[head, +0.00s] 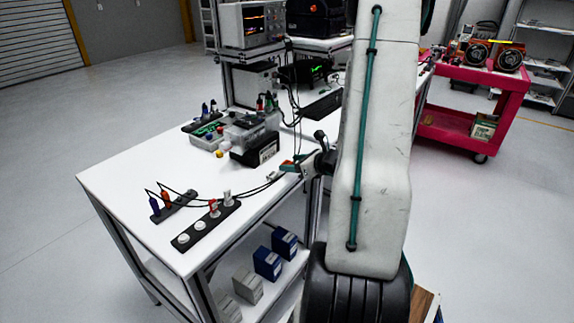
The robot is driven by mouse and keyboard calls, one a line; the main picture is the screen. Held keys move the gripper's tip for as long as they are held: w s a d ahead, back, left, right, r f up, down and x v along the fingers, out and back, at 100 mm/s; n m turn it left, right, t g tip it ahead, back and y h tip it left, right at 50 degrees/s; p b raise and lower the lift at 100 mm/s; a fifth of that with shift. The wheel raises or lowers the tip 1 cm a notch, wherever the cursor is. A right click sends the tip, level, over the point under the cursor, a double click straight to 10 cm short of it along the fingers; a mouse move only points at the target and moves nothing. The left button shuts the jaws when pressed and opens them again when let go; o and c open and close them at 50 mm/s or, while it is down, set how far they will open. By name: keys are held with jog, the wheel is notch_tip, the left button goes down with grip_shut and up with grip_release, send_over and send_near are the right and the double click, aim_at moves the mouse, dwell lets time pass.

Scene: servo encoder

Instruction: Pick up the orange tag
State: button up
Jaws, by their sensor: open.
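A small upright orange piece (166,198), which looks like the orange tag, stands on a dark strip (178,208) at the near left of the white table. A blue piece (155,206) stands just left of it, and dark leads run from both. My gripper (304,163) shows at the left edge of my arm, above the table's right side, well right of the orange piece. It is open and apart from the orange piece. My arm hides part of it.
A second dark strip (193,237) with white knobs and a red-topped piece lies in front. Bins and a black box (256,150) stand farther back. Cables cross the table (125,182). A pink cart (488,95) stands at the right.

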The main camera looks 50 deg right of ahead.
jog(key=shift+w+f, duration=0.25)
jog(key=shift+w, duration=0.35)
jog(key=c, duration=1)
jog(key=shift+c, duration=0.2)
jog(key=shift+r, duration=0.15)
